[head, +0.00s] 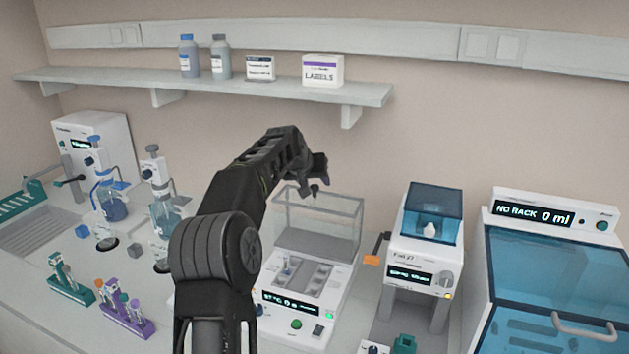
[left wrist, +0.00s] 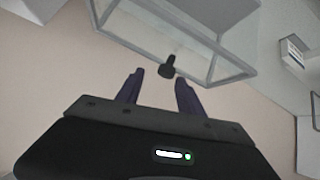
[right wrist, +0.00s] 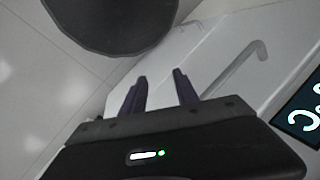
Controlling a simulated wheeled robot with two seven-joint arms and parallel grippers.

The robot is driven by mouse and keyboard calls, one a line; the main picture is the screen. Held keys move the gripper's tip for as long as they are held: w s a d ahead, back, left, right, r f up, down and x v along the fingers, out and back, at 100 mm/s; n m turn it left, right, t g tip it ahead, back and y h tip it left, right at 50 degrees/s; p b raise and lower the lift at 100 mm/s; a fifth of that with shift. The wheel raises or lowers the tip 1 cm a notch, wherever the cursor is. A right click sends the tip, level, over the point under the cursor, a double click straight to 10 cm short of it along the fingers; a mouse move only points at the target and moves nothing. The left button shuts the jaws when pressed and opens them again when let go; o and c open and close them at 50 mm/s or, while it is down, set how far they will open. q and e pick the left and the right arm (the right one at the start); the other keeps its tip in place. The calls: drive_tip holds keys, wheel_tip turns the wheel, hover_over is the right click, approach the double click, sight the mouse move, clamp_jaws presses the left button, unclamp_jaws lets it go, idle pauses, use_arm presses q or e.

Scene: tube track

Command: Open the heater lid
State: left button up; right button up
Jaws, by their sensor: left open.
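The heater (head: 296,326) is the white unit with a lit display, a green button and a block of wells. Its clear lid (head: 345,222) stands raised at the back, and the wells in front look uncovered. In the left wrist view the clear lid (left wrist: 215,62) shows with a small black knob (left wrist: 168,66). My left gripper (head: 320,188) is open above the lid's top edge; the knob appears just beyond and between its fingertips, apparently not gripped. My right gripper (right wrist: 160,82) is open and empty in its wrist view and out of the head view.
My left arm hides part of the bench. A white device (head: 418,262) with a blue cover and a blue-lidded cabinet (head: 550,262) stand to the right. Bottles and tube racks (head: 128,315) stand left. A shelf (head: 225,88) runs behind.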

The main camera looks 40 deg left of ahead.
use_arm(q)
drive_tip(key=shift+s+a, duration=0.1)
drive_tip(key=shift+s, duration=0.05)
drive_tip(key=shift+s+r, duration=0.15)
drive_tip(key=b+v, duration=0.2)
drive_tip(key=v, duration=0.4)
drive_tip(key=shift+b, duration=0.35)
drive_tip(key=shift+s+d+r, duration=0.25)
drive_tip(key=shift+s+r, duration=0.15)
drive_tip(key=shift+r, duration=0.05)
